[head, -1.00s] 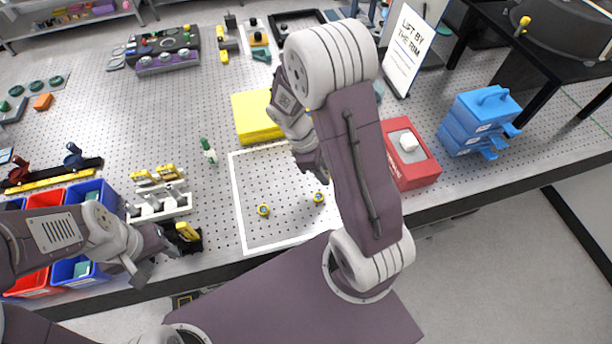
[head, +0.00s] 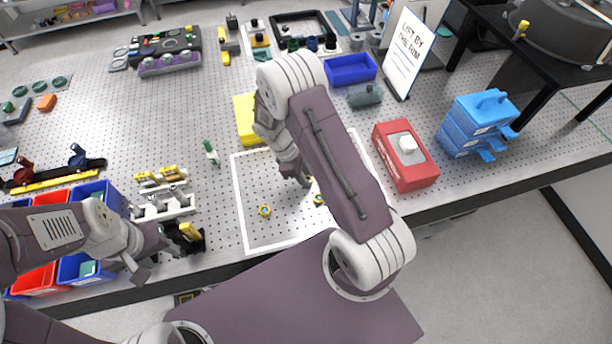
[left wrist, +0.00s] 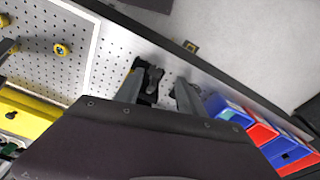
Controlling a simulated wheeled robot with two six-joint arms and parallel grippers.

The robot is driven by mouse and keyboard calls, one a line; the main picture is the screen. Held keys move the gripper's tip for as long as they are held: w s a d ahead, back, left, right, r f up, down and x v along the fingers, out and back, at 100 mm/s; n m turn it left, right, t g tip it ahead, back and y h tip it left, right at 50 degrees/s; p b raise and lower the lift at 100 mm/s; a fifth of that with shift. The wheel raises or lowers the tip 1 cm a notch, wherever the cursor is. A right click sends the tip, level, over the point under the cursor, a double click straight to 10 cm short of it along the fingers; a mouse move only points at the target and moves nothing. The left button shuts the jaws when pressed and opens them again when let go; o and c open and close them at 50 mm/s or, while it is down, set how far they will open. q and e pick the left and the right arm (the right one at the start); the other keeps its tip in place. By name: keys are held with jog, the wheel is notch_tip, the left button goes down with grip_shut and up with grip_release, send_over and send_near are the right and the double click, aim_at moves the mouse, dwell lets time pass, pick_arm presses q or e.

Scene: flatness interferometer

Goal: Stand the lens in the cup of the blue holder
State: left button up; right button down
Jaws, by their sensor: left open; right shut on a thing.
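A dark blue upright piece (head: 77,156) stands on a black rail at the left, beside a red one; it looks like the blue holder, but its cup is too small to make out. I cannot pick out the lens. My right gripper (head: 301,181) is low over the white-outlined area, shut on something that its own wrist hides. My left gripper (head: 153,258) is open at the table's front edge, beside a black and yellow item (head: 190,232). In the left wrist view its fingers (left wrist: 158,90) are apart, with that black item beyond them.
Two small yellow and blue round pieces (head: 265,211) sit in the outlined area. Red and blue bins (head: 75,267) stand front left. A yellow block (head: 244,120), red box (head: 405,160) and light blue stack (head: 478,122) stand further off. The board's left middle is mostly clear.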

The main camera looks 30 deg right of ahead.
jog(key=c, duration=1.1)
grip_release()
jog(key=shift+f, duration=0.1)
